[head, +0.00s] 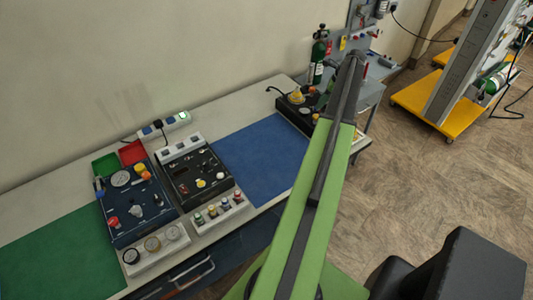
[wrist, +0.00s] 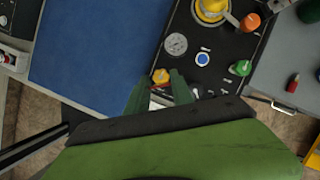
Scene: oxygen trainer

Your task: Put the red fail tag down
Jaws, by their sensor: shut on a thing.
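In the wrist view my gripper (wrist: 159,92) shows with two green fingers, over the front edge of a black panel (wrist: 222,75). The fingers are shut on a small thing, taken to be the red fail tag. Only a pale sliver of it shows between them; no red face can be seen. In the head view the arm stretches to the far end of the bench and hides the fingertips and what they hold. The panel has a gauge (wrist: 176,44), a blue button (wrist: 203,59), a green knob (wrist: 240,68) and a yellow-orange knob (wrist: 161,76) just beyond the fingers.
A blue mat (head: 260,158) lies bare left of the panel. Red (head: 132,153) and green (head: 105,165) trays sit at the wall behind other panels. A green mat (head: 60,258) lies at the left. A grey cart (wrist: 290,66) with a small red item stands right.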

